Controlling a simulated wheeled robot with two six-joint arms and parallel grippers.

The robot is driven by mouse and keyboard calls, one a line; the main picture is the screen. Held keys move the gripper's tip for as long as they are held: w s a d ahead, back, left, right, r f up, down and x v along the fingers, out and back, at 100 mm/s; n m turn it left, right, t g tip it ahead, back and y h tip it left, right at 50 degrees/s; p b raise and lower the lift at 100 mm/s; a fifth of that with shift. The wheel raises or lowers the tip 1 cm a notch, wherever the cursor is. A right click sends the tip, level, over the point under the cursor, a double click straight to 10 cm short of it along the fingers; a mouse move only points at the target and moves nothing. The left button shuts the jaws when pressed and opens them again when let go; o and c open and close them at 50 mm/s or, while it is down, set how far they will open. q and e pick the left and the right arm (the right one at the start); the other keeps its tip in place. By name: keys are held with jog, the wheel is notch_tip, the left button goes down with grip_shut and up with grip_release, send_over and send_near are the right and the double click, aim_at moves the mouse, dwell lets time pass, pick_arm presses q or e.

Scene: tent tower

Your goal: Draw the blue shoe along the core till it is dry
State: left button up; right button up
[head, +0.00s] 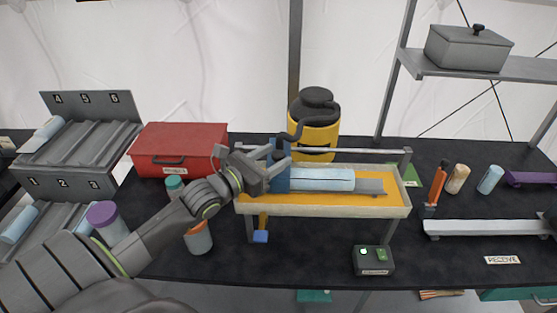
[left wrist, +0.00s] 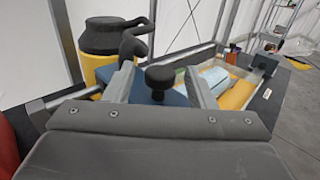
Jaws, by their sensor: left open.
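The blue shoe (head: 278,175) stands at the left end of a shallow tray (head: 330,209) with an orange-yellow floor. Beside it, to the right, the pale blue-white core (head: 322,180) lies lengthwise in the tray. My left gripper (head: 268,157) is open at the top of the shoe. In the left wrist view, the shoe's black knob (left wrist: 160,78) shows between the two open fingers, with a gap visible on each side. The shoe (left wrist: 143,90) is partly hidden behind my gripper, and the core (left wrist: 212,76) lies beyond. My right gripper is not in view.
A grey rail (head: 345,152) runs along the tray's back. A yellow-and-black tank (head: 318,140) with a hose stands close behind the shoe. A red box (head: 178,148) is at the left, a purple-lidded jar (head: 107,220) nearer, and a control box (head: 373,260) in front.

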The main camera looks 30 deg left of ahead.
pick_arm(q)
jog(key=shift+x, duration=1.1)
jog(key=shift+c, duration=0.4)
grip_shut()
